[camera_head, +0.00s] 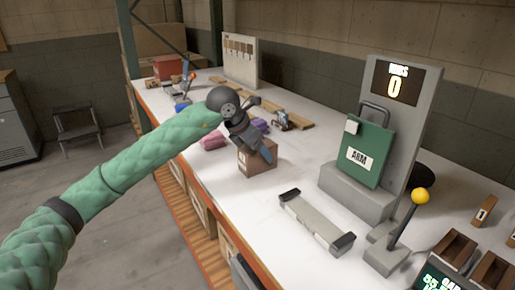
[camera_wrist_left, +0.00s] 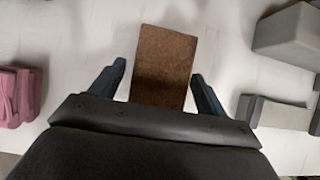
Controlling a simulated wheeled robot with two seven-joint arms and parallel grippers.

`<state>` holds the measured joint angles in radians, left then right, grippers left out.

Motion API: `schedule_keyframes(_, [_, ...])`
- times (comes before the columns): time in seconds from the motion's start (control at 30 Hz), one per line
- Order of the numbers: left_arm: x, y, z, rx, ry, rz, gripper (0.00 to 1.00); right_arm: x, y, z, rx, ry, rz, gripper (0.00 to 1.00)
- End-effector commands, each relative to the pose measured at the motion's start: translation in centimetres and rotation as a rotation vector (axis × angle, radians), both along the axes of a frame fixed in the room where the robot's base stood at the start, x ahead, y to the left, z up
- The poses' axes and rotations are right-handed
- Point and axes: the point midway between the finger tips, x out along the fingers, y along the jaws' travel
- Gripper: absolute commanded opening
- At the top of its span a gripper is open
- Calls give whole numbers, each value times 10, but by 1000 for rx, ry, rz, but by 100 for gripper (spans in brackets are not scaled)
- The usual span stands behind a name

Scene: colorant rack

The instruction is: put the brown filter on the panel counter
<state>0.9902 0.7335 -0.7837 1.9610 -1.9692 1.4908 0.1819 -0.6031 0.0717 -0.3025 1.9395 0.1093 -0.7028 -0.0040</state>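A brown block, which looks like the brown filter (camera_head: 255,167), stands on the white worktop near its front edge. In the left wrist view the brown filter (camera_wrist_left: 164,65) lies between my left gripper's fingers, with a gap visible on either side. My left gripper (camera_head: 262,148) is open, just over the filter and partly covering it. Its dark blue fingers also show in the wrist view (camera_wrist_left: 159,72). To the right is a grey stand with a display reading 0, which may be the panel counter (camera_head: 410,115). My right gripper is not in view.
A green panel (camera_head: 370,150) marked ARM leans on the stand. A grey bracket (camera_head: 316,222) lies in front of it. A yellow-knobbed lever (camera_head: 420,195) stands at the right. Pink blocks (camera_head: 212,141) lie left of the filter. Bare worktop lies between filter and bracket.

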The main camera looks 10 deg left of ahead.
Motion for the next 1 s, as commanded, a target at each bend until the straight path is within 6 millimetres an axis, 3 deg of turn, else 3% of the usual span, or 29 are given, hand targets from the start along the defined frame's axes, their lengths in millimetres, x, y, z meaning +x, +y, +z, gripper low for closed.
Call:
schedule_keyframes(0.27, [-3, 3, 7, 0, -1, 1, 76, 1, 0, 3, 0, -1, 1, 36])
schedule_keyframes(0.7, [-33, 33, 74, 0, -3, 2, 76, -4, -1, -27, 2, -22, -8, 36])
schedule_keyframes(1.0, [-45, 45, 99, 0, 0, 0, 76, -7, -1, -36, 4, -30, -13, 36])
